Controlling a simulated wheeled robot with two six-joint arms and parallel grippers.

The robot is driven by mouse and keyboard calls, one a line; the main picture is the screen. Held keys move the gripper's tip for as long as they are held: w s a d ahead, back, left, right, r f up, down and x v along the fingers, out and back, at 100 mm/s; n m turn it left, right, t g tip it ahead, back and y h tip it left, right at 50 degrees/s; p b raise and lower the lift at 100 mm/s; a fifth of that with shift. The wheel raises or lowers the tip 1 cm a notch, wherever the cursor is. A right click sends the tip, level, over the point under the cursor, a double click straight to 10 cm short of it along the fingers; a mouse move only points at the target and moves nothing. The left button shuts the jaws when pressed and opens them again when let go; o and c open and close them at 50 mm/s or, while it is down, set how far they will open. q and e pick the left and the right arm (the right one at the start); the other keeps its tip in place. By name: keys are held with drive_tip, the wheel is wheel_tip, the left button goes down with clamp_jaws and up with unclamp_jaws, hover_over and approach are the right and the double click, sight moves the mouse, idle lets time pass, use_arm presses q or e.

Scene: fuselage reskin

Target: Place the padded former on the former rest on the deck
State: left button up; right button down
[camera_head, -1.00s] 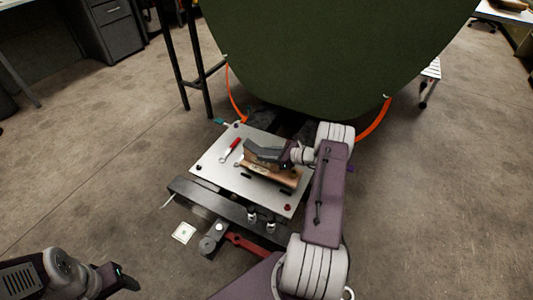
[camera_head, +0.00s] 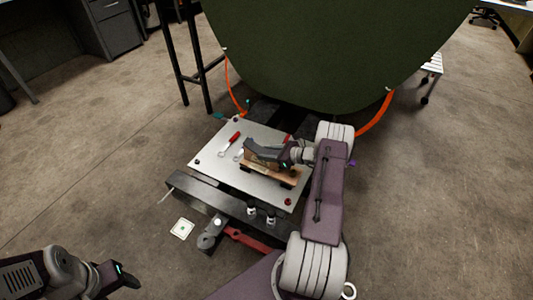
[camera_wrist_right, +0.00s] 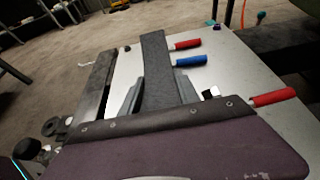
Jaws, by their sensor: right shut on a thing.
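The padded former is a curved wooden piece (camera_head: 270,174) with a dark grey pad on top, over the right part of the silver deck (camera_head: 222,175). Its dark pad (camera_wrist_right: 156,62) shows lengthwise in the right wrist view. My right gripper (camera_wrist_right: 158,95) is shut on it, a grey finger on each side. Small black blocks (camera_head: 287,184) show at the former's lower edge, likely the former rest; the former hides most of them. I cannot tell whether it touches them. My left gripper (camera_head: 122,276) is at the lower left, away from the deck; its jaws are unclear.
Red-handled tools (camera_head: 233,139) lie on the deck, and a blue-handled one (camera_wrist_right: 190,61) shows in the wrist view. A large green panel (camera_head: 335,55) stands behind, with orange hoses (camera_head: 376,115) beside it. A black stand (camera_head: 190,60) is at the back left.

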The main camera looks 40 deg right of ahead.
drive_tip(key=shift+f, duration=0.25)
drive_tip(key=c, duration=0.8)
unclamp_jaws()
drive_tip(key=shift+r, duration=0.1)
drive_tip(key=shift+s+d+r, duration=0.15)
drive_tip(key=shift+s, duration=0.05)
drive_tip(key=p+v, duration=0.4)
drive_tip(key=v, duration=0.4)
drive_tip(key=shift+s+d, duration=0.15)
drive_tip(key=shift+s, duration=0.1)
